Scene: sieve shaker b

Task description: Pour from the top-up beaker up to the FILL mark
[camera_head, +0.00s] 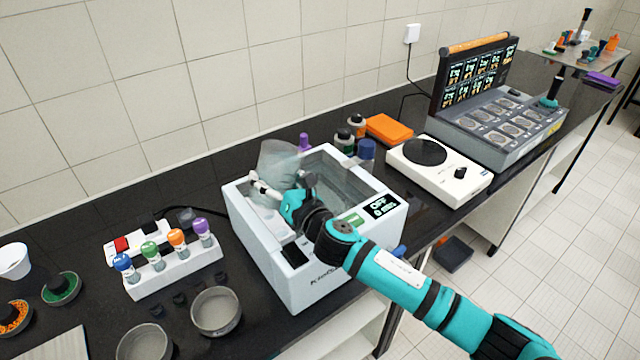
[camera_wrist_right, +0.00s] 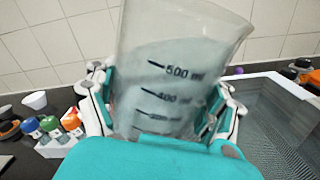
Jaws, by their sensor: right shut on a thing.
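The clear top-up beaker (camera_head: 280,158) is over the back left part of the white bath (camera_head: 262,258). It leans somewhat in the head view. My right gripper (camera_head: 284,188) is shut around it. In the right wrist view the beaker (camera_wrist_right: 175,75) stands between the two fingers, with 500 ml and 400 ml marks facing me. It looks pale inside; I cannot make out a sure liquid level. The bath is open, with a wire mesh inside, and its display reads OFF, 0 min. I cannot make out the FILL mark. No stream of liquid shows. My left gripper is not in view.
A white rack (camera_head: 175,268) with several coloured-cap vials stands left of the bath. Sieves (camera_head: 216,311) lie in front of it. Bottles (camera_head: 345,141), an orange box (camera_head: 389,130) and a white hotplate (camera_head: 440,168) stand behind and right. The tiled wall is close behind.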

